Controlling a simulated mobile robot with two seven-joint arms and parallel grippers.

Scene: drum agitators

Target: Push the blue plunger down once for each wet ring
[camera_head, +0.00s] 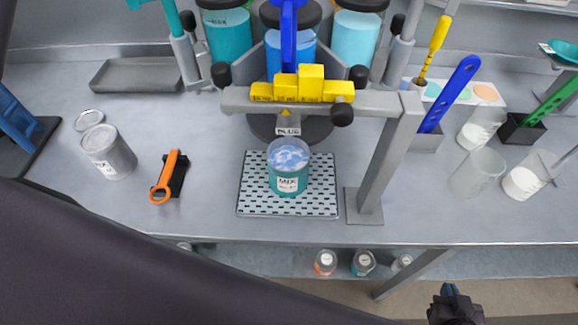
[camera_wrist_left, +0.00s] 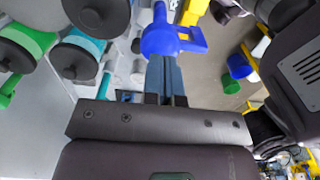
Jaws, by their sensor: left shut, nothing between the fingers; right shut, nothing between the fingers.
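The blue plunger (camera_head: 289,35) stands upright at the top middle of the head view, at the middle drum (camera_head: 305,55), behind the yellow stepped blocks. A blue handle (camera_wrist_left: 160,38), apparently the plunger's top, shows in the left wrist view. My left gripper (camera_wrist_left: 164,82) is shut and empty, its blue fingers just below that handle in the picture; I cannot tell whether they touch. It is not visible in the head view. My right gripper (camera_head: 455,298) is shut and empty at the lower right, in front of the bench. I cannot make out any wet rings.
A cup labelled MIX (camera_head: 288,172) stands on a perforated tray (camera_head: 255,205) under the grey crossbar (camera_head: 240,100). Yellow stepped blocks (camera_head: 311,80) sit on the bar.

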